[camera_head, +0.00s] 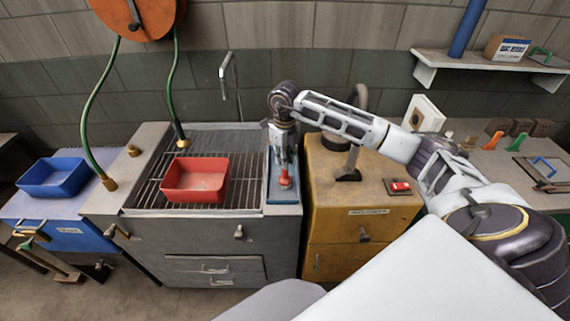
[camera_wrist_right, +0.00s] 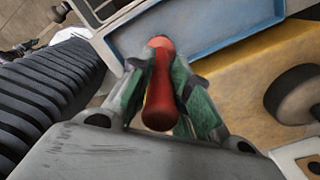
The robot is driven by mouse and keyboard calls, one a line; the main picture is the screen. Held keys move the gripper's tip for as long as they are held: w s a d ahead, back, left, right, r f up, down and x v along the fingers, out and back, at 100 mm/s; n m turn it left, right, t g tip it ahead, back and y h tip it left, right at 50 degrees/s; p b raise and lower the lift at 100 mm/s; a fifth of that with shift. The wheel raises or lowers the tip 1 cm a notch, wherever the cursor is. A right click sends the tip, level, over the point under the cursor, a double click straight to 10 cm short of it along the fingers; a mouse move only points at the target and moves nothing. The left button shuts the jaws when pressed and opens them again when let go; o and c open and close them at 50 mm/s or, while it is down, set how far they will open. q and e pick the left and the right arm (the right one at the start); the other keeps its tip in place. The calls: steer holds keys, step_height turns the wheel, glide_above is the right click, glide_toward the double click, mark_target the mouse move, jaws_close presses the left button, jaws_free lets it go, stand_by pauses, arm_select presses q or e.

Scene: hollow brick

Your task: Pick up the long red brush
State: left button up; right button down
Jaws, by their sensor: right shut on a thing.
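The long red brush shows in the right wrist view as a red, rounded handle (camera_wrist_right: 160,90) held between the two green finger pads. My right gripper (camera_wrist_right: 160,95) is shut on it. In the head view the right gripper (camera_head: 281,165) points down over the blue tray (camera_head: 285,193) beside the sink. A small red part of the brush (camera_head: 285,181) shows just below its fingertips. The rest of the brush is hidden by the gripper, and I cannot tell whether it touches the tray. My left gripper is not in view.
A red bin (camera_head: 195,182) sits on the sink's wire rack (camera_head: 240,185), left of the gripper. A yellow cabinet (camera_head: 340,215) with a dark tap-like fitting (camera_head: 349,173) and a red switch (camera_head: 401,186) stands to the right. A blue bin (camera_head: 54,178) is at far left.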

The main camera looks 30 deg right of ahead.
steer(key=shift+r+b, duration=0.85)
steer(key=shift+r, duration=4.15)
steer(key=shift+f, duration=0.1)
